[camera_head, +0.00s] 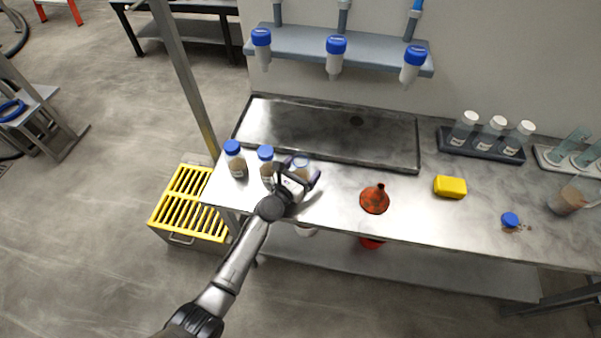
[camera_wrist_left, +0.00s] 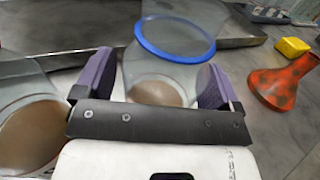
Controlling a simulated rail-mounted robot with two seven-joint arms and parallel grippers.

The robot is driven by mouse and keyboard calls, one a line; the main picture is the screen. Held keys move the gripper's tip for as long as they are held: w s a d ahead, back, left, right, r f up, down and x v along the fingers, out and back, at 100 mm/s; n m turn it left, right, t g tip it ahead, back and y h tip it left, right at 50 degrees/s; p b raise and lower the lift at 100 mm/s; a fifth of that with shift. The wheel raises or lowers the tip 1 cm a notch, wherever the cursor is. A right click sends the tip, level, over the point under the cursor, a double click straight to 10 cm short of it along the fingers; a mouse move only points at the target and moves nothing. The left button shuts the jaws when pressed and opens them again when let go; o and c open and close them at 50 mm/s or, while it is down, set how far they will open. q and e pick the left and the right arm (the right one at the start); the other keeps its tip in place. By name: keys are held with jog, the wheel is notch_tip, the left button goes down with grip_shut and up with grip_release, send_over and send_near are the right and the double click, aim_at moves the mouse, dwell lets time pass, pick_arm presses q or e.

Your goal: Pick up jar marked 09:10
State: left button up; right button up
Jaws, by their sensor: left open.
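Three clear jars with brown contents stand in a row at the left end of the steel bench. The left jar (camera_head: 236,162) and the middle jar (camera_head: 266,165) have blue caps; the right jar (camera_head: 302,169) is partly hidden by my left gripper (camera_head: 299,176). The left gripper is open, with its purple-padded fingers on either side of a jar with a blue rim (camera_wrist_left: 170,60) in the left wrist view. I cannot tell if the pads touch it. Another jar (camera_wrist_left: 30,135) is beside the left finger there. The jar markings are too small to read. My right gripper is not in view.
A shallow sink tray (camera_head: 330,130) lies behind the jars. An orange funnel (camera_head: 374,199) and a yellow sponge (camera_head: 450,187) lie to the right, with clear bench between. A rack of white-capped tubes (camera_head: 482,146) stands further back. A yellow grated bin (camera_head: 190,202) stands left of the bench.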

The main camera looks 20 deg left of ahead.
pick_arm(q)
jog(key=shift+c, duration=0.2)
jog(key=c, duration=1)
jog(key=shift+r, duration=0.2)
jog(key=shift+c, duration=0.2)
